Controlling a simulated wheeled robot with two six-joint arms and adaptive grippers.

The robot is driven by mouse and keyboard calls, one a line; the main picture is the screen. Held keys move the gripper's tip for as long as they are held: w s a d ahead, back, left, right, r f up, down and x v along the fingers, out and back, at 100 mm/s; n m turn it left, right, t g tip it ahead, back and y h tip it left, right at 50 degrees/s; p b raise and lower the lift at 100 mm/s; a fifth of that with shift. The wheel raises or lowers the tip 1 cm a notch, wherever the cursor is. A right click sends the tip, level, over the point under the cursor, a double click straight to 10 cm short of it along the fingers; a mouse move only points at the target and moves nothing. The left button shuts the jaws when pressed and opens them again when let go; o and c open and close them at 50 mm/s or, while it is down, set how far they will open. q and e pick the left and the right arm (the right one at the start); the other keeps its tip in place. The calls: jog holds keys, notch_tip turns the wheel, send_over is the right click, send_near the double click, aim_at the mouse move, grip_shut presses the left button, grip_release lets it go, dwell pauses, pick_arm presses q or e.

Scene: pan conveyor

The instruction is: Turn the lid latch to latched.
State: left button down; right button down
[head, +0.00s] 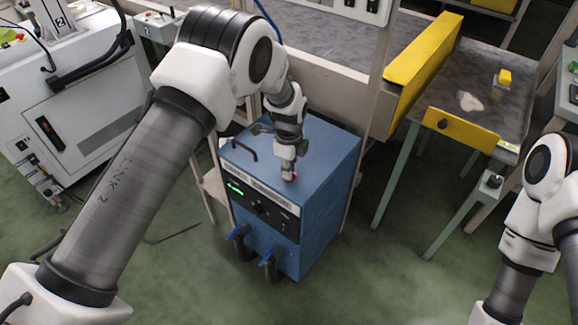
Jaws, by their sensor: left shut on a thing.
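A blue box-shaped unit (325,205) stands on the floor in the middle of the head view, with a dark front panel and a handle on its lid. My left gripper (288,174) points down at the front right part of the lid. It is shut on the lid latch (291,178), of which only a small red bit shows at the fingertips. The gripper hides the rest, so I cannot tell which way the latch is turned. My right arm shows at the right edge, but its gripper is out of view.
A conveyor frame (372,90) stands close behind the blue unit. A grey table (470,75) with yellow side boards is at the back right. A white machine cabinet (90,120) is at the left. Green floor is clear in front of the unit.

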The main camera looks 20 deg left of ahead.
pick_arm(q)
jog(key=n+p, duration=0.1)
jog(key=n, duration=0.2)
jog(key=shift+r+n+p, duration=0.1)
jog(key=shift+n+p, duration=0.2)
jog(key=n+p, duration=0.1)
jog(key=n, duration=0.2)
jog(key=shift+n, duration=0.3)
jog(key=n, duration=0.8)
jog(key=shift+n+p, duration=0.3)
jog(key=c, duration=1.2)
grip_release()
